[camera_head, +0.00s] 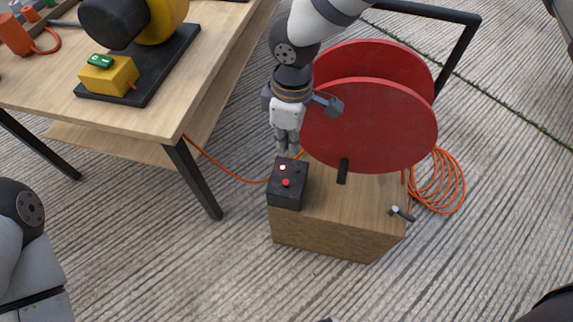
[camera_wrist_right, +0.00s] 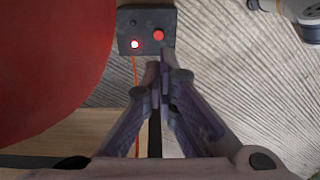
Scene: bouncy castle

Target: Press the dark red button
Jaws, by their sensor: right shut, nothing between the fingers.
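The dark red button (camera_head: 286,183) is a small round cap on top of a black control box (camera_head: 287,197). The box stands at the front left corner of a wooden block. In the right wrist view the button (camera_wrist_right: 158,35) sits just beyond my fingertips, beside a small lit white lamp with a red rim (camera_wrist_right: 134,44). My right gripper (camera_head: 287,150) is shut and empty, pointing down just behind the box. In the wrist view its fingertips (camera_wrist_right: 163,68) appear a little short of the button; their height above it is unclear. My left gripper is out of view.
A large red cable reel (camera_head: 370,125) stands right beside my right gripper on the wooden block (camera_head: 330,230). A workbench (camera_head: 150,118) with a yellow-and-black machine is at left. An orange cable (camera_head: 225,173) crosses the floor; more lies coiled at right (camera_head: 440,185).

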